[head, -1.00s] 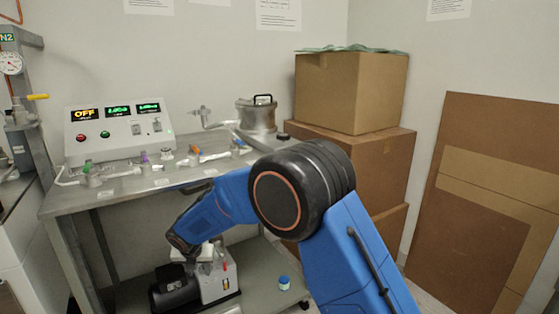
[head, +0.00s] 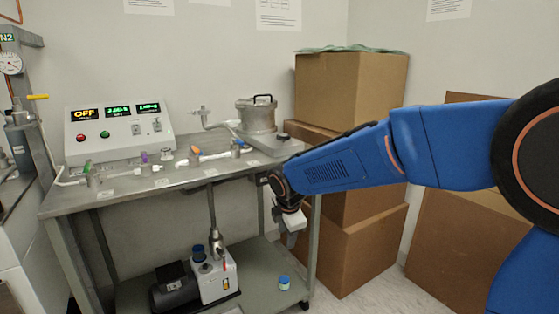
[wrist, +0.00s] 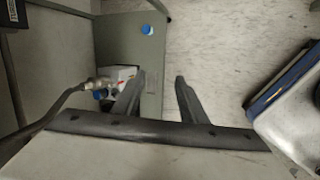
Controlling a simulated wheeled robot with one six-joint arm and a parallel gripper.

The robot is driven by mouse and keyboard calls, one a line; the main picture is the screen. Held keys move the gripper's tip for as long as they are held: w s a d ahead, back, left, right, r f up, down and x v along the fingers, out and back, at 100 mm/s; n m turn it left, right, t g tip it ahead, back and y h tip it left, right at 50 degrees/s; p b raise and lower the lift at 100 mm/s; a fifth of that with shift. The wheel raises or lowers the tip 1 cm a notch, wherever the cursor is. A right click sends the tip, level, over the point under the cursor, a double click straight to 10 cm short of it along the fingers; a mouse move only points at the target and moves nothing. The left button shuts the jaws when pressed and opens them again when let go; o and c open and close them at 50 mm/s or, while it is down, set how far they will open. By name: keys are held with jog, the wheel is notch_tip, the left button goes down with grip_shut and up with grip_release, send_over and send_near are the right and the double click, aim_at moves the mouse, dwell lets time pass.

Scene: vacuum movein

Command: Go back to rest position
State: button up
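My gripper (head: 291,226) hangs at the front right corner of the metal bench, beside its right leg, pointing down. In the wrist view my gripper (wrist: 160,88) shows two dark fingers spread apart with only floor and the edge of the lower shelf between them, so it is open and empty. The blue arm reaches in from the right side of the head view. The vacuum pump (head: 215,277) stands on the lower shelf, left of my gripper and apart from it. It also shows in the wrist view (wrist: 120,75), partly behind the left finger.
The bench top (head: 130,192) carries a control panel (head: 118,130) reading OFF, coloured valves and a metal chamber (head: 257,115). A blue-capped jar (head: 284,283) sits on the lower shelf (head: 262,262). Stacked cardboard boxes (head: 350,92) stand behind my arm. Bare floor (head: 385,290) lies at front right.

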jog(key=s+d+r+m, duration=0.3)
jog(key=s+d+m, duration=0.3)
jog(key=s+d, duration=0.3)
jog(key=s+d+r+m, duration=0.3)
jog(key=s+d+m, duration=0.35)
jog(key=d, duration=0.35)
jog(key=s+d+f+m, duration=0.1)
jog(key=s+d+m, duration=0.3)
jog(key=s, duration=0.5)
jog(key=s+d+f+m, duration=0.2)
jog(key=s+d+m, duration=0.2)
jog(key=s+m, duration=0.2)
jog(key=s, duration=0.2)
jog(key=shift+s+f, duration=0.25)
jog(key=shift+s, duration=0.1)
